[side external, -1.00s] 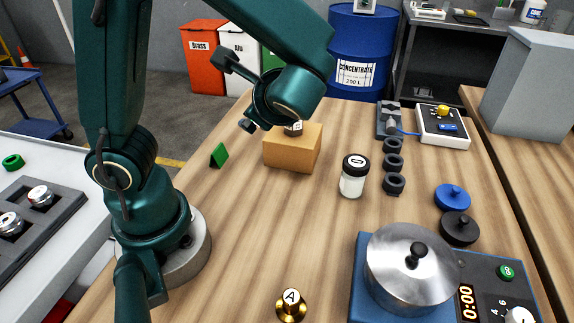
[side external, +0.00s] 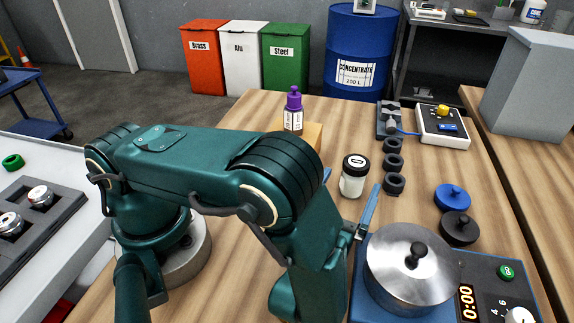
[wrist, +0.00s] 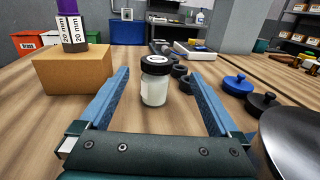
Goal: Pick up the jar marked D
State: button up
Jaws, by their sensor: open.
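The jar (side external: 353,177) stands upright on the wooden bench, a clear jar with whitish contents and a black lid. A white disc on the lid bears a mark that is too small to read surely; it may be a D. My gripper (side external: 351,184) is low in front of the jar, open and empty. In the wrist view the jar (wrist: 154,88) shows upright between the blue fingers of my gripper (wrist: 157,73), clear of both. I cannot tell whether the fingertips reach past its sides.
A pot (side external: 410,270) on a blue heater and two knobbed discs (side external: 453,197) are further right. My arm hides the front bench.

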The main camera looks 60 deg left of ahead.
aim_at(353, 171)
jog(key=x, duration=0.6)
jog(key=shift+w+a, duration=0.1)
jog(key=shift+a, duration=0.3)
jog(key=shift+r, duration=0.1)
jog(key=c, duration=1.5)
